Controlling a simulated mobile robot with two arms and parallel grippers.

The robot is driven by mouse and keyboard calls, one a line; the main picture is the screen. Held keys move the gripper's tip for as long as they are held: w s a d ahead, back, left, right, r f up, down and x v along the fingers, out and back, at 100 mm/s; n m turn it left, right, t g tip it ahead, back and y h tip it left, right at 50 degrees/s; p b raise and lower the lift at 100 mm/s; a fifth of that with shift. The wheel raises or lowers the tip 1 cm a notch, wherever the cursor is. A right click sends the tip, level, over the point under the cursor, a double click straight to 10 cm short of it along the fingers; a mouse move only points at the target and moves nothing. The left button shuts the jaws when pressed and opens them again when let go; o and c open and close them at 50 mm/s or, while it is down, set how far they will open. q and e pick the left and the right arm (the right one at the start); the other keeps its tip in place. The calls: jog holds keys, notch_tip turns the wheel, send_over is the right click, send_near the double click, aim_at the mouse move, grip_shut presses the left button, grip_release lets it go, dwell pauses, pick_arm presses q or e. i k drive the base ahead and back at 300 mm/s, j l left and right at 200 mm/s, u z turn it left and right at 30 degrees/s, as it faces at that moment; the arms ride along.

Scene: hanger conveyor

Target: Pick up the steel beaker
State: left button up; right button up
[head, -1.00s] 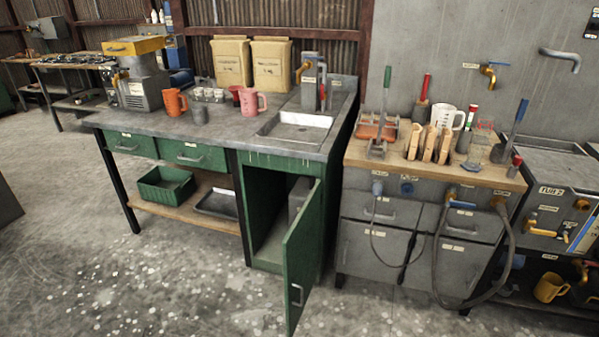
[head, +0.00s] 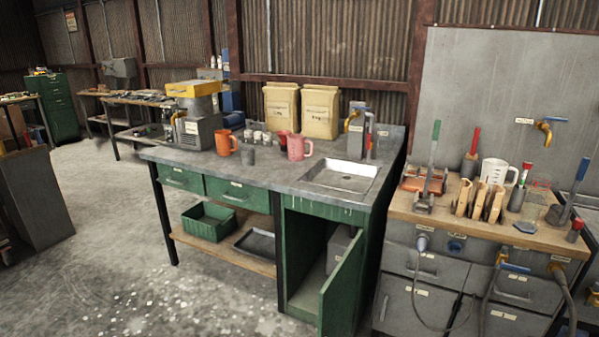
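A small grey metal cup (head: 248,155), which looks like the steel beaker, stands upright on the grey top of the green workbench (head: 275,172). It is between an orange mug (head: 226,142) on its left and a pink mug (head: 299,147) on its right. Several small metallic cups (head: 258,137) stand close behind it. Neither of my grippers shows in the head view.
A machine with a yellow top (head: 194,115) stands left on the bench, a sink (head: 341,178) right. The green cabinet door (head: 341,289) hangs open at the front. A wooden-topped cabinet (head: 480,222) with tools stands at right.

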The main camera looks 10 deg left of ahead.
aim_at(248, 152)
jog(key=i+j+z, duration=0.2)
jog(key=i+j, duration=0.15)
jog(key=i+j+z, duration=0.15)
jog(key=i+j, duration=0.2)
jog(key=j, duration=0.2)
jog(key=i+j+z, duration=0.2)
jog(key=j, duration=0.3)
jog(key=i, duration=0.1)
